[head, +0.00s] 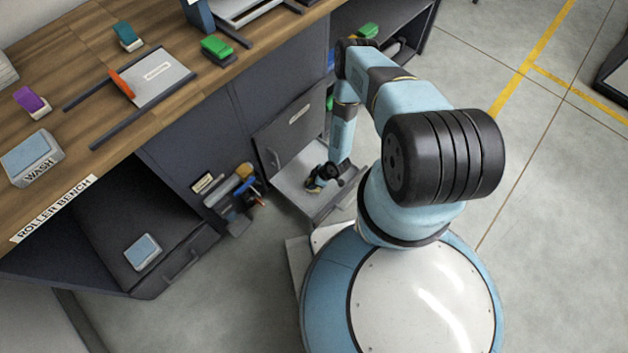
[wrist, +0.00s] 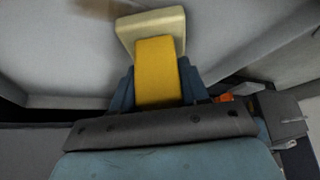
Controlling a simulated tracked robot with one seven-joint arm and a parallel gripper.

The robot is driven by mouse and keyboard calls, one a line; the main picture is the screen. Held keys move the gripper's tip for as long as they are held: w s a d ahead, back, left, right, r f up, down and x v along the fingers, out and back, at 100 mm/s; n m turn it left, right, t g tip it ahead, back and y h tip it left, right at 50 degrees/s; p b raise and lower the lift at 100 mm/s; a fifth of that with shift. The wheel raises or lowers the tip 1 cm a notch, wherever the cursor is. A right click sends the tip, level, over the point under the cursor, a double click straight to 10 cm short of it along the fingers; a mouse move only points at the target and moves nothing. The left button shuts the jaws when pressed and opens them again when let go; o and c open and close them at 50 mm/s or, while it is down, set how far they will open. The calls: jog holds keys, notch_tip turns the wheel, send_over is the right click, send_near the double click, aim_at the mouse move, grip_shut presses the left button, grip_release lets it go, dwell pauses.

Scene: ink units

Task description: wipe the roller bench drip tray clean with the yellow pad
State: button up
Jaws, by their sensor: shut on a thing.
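The yellow pad (wrist: 157,70) has a yellow grip and a pale cream block at its far end. My gripper (wrist: 157,84) is shut on it, with a blue-grey finger on each side of the grip. In the head view my gripper (head: 322,178) reaches down over the pale grey drip tray (head: 292,180), which is pulled out below the bench. The tray surface (wrist: 240,35) lies under the pad in the wrist view, with a brown smear (wrist: 108,8) at its top left. I cannot tell whether the pad touches the tray. My gripper hides part of the tray in the head view.
The wooden roller bench (head: 75,125) carries teal (head: 127,37), green (head: 217,48) and purple (head: 32,101) pads and a WASH box (head: 32,160). A blue pad (head: 142,251) lies in an open dark drawer at lower left. A tool holder (head: 238,200) hangs left of the tray.

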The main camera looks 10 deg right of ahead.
jog(key=shift+s+a+f, duration=0.1)
jog(key=shift+s+a, duration=0.5)
jog(key=shift+a, duration=0.2)
jog(key=shift+s+a, duration=0.55)
jog(key=shift+a, duration=0.25)
jog(key=shift+w+d, duration=0.6)
jog(key=shift+d, duration=0.2)
jog(key=shift+w+d, duration=0.55)
jog(key=shift+d, duration=0.25)
jog(key=shift+w+d, duration=0.55)
jog(key=shift+d, duration=0.3)
jog(key=shift+w+d, duration=0.55)
jog(key=shift+d, duration=0.3)
jog(key=shift+w+d, duration=0.7)
jog(key=shift+d, duration=0.3)
jog(key=shift+w+d, duration=0.65)
jog(key=shift+d, duration=0.3)
jog(key=shift+w+d, duration=0.45)
jog(key=shift+d, duration=0.25)
jog(key=shift+w+d, duration=0.4)
jog(key=shift+d, duration=0.3)
jog(key=shift+a+r, duration=0.2)
jog(key=shift+r, duration=2.75)
